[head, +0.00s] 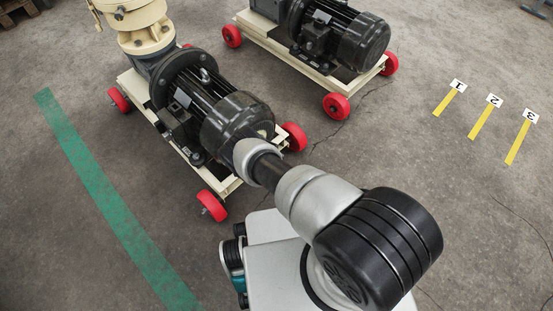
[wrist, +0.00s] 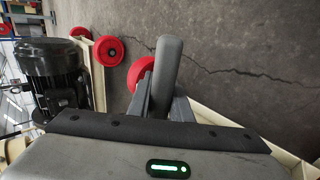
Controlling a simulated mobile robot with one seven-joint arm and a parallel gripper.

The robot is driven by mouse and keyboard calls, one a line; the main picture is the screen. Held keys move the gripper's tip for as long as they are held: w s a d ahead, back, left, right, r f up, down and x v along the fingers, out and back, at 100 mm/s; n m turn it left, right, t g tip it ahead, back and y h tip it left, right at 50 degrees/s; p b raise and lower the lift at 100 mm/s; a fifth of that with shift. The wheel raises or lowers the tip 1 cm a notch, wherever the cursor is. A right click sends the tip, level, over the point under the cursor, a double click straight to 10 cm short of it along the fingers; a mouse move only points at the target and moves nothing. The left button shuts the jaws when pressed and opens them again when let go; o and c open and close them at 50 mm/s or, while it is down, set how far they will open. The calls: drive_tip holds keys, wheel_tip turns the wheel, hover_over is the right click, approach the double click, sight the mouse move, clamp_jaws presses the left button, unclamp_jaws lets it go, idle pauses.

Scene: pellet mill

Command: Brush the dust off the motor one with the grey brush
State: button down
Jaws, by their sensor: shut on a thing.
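In the head view a black finned motor (head: 229,119) sits on a cream cart, joined to the cream pellet mill at upper left. A second black motor (head: 339,36) sits on another cart at the top. I cannot tell from any label which is motor one. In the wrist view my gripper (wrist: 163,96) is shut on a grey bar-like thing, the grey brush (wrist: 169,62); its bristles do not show. In the head view my arm reaches the end of the nearer motor and hides the gripper. A black motor (wrist: 56,84) stands at the left of the wrist view.
The carts have red wheels (head: 212,205). A green floor line (head: 105,190) runs at left. Yellow floor strips (head: 449,100) numbered 1, 2 and 3 lie at right. The cracked concrete floor at right is mostly clear.

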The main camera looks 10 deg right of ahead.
drive_tip(key=shift+w, duration=0.1)
idle(0.5)
drive_tip(key=c, duration=2.4)
unclamp_jaws()
clamp_jaws()
idle(0.9)
drive_tip(key=shift+d, duration=0.15)
drive_tip(key=shift+w+d+b, duration=0.45)
drive_tip(key=shift+w+d, duration=0.25)
drive_tip(key=shift+d, duration=0.3)
